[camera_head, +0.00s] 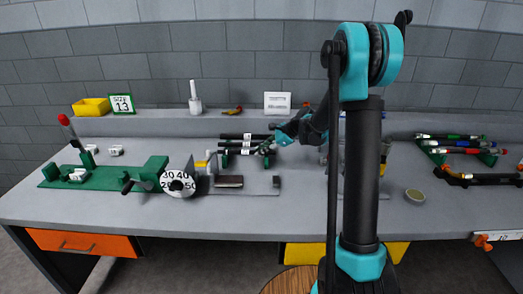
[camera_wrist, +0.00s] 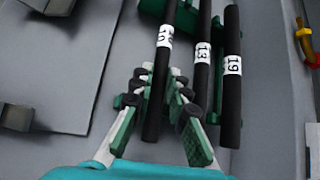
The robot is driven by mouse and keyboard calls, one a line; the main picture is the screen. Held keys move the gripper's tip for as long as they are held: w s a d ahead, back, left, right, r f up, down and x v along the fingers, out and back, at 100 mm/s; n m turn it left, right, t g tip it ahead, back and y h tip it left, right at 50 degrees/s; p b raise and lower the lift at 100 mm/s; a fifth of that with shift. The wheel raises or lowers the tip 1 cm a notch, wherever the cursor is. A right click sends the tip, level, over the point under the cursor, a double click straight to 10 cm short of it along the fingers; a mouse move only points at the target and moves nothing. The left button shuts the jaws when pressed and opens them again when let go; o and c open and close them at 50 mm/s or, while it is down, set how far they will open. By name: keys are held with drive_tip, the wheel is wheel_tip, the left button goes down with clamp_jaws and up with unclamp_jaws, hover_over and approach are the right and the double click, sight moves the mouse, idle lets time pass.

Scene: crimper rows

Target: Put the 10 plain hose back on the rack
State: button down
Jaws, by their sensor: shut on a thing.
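The plain black hose labelled 10 (camera_wrist: 156,95) lies between the fingers of my gripper (camera_wrist: 160,100) in the wrist view, and the fingers are shut on it. Two more black hoses, labelled 13 (camera_wrist: 201,80) and 19 (camera_wrist: 232,90), lie beside it to the right, roughly parallel. The green rack (camera_wrist: 180,15) shows under the hoses at the top. My fingers hide part of the 13 hose, and I cannot tell whether the 10 hose touches the rack. In the head view my gripper (camera_head: 290,132) is at the right end of the hose rack (camera_head: 230,152).
A crimping machine with a numbered dial (camera_head: 178,184) stands left of the rack. A grey block (camera_head: 229,181) lies in front. Another rack with coloured hoses (camera_head: 460,150) is at the far right.

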drive_tip(key=c, duration=1.4)
unclamp_jaws()
drive_tip(key=shift+r, duration=0.1)
drive_tip(key=v, duration=1.2)
drive_tip(key=shift+s, duration=0.1)
